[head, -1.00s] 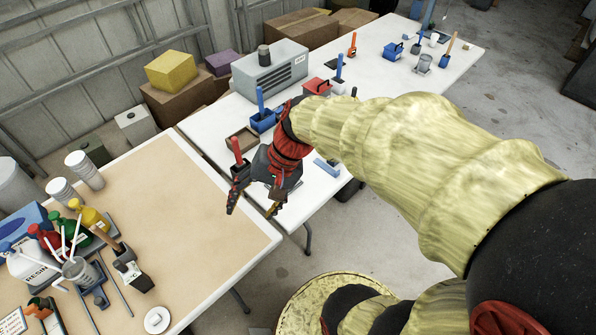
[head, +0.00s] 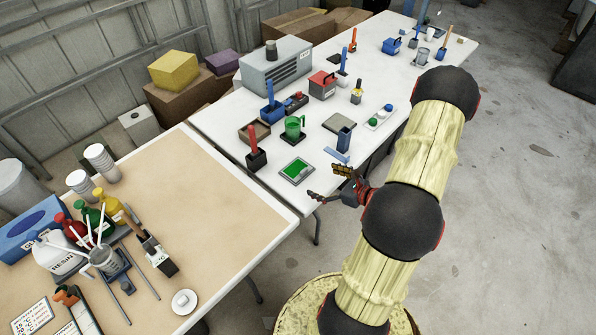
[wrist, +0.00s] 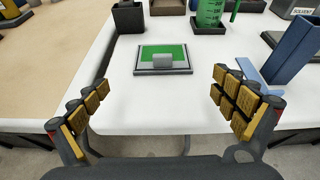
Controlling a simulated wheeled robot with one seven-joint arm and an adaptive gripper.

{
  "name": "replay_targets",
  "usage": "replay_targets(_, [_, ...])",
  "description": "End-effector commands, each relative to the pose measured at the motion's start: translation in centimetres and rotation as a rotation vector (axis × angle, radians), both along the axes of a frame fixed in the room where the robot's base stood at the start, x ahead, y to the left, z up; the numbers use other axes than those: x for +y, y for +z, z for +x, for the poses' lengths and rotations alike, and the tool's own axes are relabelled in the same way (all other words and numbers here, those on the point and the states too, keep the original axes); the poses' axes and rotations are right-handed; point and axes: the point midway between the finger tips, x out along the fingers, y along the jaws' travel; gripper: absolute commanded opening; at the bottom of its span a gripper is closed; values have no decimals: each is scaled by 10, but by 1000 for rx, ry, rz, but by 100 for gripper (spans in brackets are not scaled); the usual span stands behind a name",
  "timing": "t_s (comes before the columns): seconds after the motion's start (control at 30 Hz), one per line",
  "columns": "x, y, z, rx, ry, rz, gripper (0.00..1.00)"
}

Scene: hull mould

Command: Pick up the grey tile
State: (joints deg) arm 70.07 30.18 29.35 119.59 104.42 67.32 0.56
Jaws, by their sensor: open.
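A small grey block (wrist: 162,61), which looks like the grey tile, sits at the front middle of a green panel with a grey frame (wrist: 140,70). The framed panel lies on the white table and also shows in the head view (head: 297,170); the tile is too small to make out clearly there. My gripper (wrist: 160,88) is open and empty, its fingers spread left and right of the tile's line and short of it. In the head view, my gripper (head: 330,184) is at the table's front edge, right of the panel.
A blue upright holder (wrist: 291,50) and flat blue strip (wrist: 252,73) stand close to the right finger. A black holder (wrist: 129,16), brown box (head: 254,133) and green jug (head: 294,127) are behind the panel. The white table (wrist: 160,112) is bare before the panel.

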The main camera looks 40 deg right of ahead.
Motion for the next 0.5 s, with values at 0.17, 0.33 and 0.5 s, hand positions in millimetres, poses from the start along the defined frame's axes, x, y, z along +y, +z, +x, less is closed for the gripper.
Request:
replay_targets(0.17, [-2,-10,12,1,-16,6,97])
replay_targets(0.33, [-1,-14,28,0,-14,5,97])
replay_targets(0.5, [2,-18,53,1,-11,5,97])
